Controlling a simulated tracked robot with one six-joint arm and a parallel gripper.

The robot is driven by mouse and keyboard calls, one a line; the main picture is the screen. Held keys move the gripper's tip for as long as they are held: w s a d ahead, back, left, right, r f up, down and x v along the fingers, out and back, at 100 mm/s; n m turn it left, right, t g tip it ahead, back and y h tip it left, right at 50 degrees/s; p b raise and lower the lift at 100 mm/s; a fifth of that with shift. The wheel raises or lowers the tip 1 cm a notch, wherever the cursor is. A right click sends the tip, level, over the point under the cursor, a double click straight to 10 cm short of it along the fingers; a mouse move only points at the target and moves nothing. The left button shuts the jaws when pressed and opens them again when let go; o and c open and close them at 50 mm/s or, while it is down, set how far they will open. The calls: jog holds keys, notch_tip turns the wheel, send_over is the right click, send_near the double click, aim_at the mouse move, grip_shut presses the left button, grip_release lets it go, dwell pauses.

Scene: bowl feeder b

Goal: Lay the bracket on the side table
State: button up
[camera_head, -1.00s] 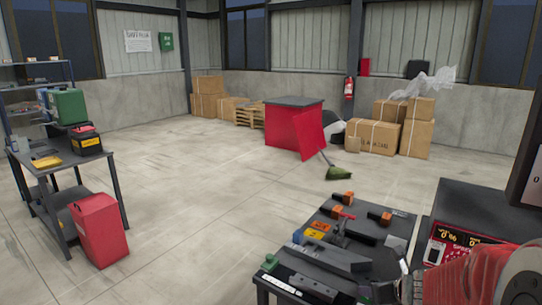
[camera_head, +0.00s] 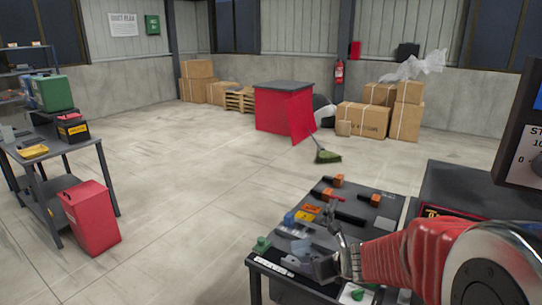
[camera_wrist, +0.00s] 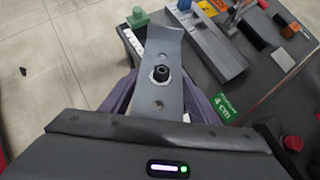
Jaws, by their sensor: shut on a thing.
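The bracket (camera_wrist: 155,50) is a flat grey metal plate with holes and a dark bolt or nut in the middle, seen in the wrist view. My gripper (camera_wrist: 150,92) is shut on its near part, with a purple-grey finger on each side. In the head view my gripper (camera_head: 345,264) is over the front of a dark table (camera_head: 392,210) with tools on it, and a grey piece, likely the bracket, shows at its tip. The wrist view shows the bracket above this table's edge, with floor to its left. I cannot tell the exact height.
Orange-ended tools (camera_head: 369,198), a green block (camera_head: 262,245) and a long grey tool (camera_wrist: 212,48) lie on the dark table. A machine (camera_head: 525,140) stands at the right. A workbench (camera_head: 70,150) and a red canister (camera_head: 92,218) are at left. The middle floor is open.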

jog(key=shift+w, duration=0.15)
jog(key=shift+w+a+r+m+h, duration=0.1)
jog(key=shift+w+r+m+h, duration=0.1)
jog(key=shift+w+m+h, duration=0.35)
jog(key=shift+w+r+m+h, duration=0.2)
jog(key=shift+m+h, duration=0.15)
jog(key=shift+m, duration=0.3)
jog(key=shift+w+r+m+h, duration=0.1)
jog(key=shift+w+m+h, duration=0.05)
jog(key=shift+m+h, duration=0.3)
